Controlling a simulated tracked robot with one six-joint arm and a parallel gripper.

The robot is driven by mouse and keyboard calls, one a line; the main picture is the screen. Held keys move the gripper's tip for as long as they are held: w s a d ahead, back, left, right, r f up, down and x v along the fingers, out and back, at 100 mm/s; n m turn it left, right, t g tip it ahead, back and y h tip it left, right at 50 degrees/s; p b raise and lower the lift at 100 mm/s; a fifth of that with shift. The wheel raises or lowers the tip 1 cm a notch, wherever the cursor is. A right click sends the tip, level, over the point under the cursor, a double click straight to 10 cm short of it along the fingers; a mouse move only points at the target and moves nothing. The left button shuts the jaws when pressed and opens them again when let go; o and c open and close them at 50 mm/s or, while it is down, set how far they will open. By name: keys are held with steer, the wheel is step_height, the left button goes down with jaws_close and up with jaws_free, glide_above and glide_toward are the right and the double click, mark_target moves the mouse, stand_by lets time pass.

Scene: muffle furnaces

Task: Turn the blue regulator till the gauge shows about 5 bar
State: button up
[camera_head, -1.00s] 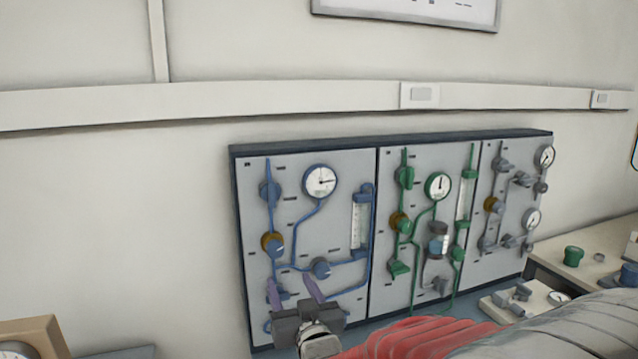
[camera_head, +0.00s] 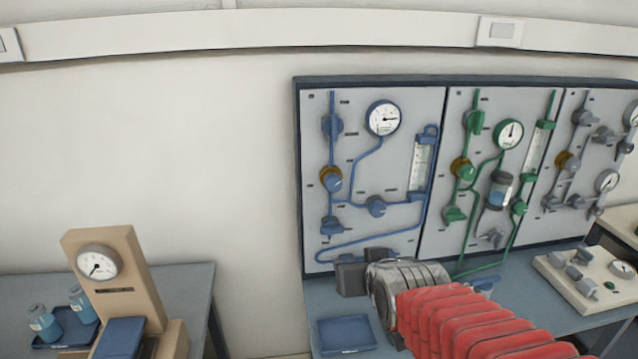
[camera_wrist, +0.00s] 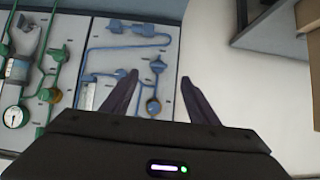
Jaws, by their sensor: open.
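The blue regulator (camera_head: 331,179) is a blue knob with a brass collar on the left panel. The round white gauge (camera_head: 384,118) sits above and to its right; its needle points right, but its numbers are too small to read. My gripper, a dark block (camera_head: 350,278) in the head view, is at the panel's lower edge, below the regulator; its fingers are not visible there. In the wrist view my gripper (camera_wrist: 160,90) is open and empty, and the regulator (camera_wrist: 153,105) appears between its two dark fingers, apart from them. The blue gauge is not visible there.
Blue valves (camera_head: 376,206) and pipes surround the regulator. A green-piped panel (camera_head: 482,190) and a grey one stand to the right. A blue tray (camera_head: 346,335) lies on the bench below. A beige gauge stand (camera_head: 120,260) is at left. The wall between is bare.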

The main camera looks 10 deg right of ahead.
steer(key=s+f+g, duration=0.1)
steer(key=s+g, duration=0.4)
steer(key=s, duration=1.2)
steer(key=shift+a+f, duration=0.15)
steer(key=shift+f, duration=0.05)
steer(key=shift+c, duration=0.5)
steer(key=shift+c, duration=1.4)
steer(key=shift+a, duration=0.15)
steer(key=shift+c, duration=1)
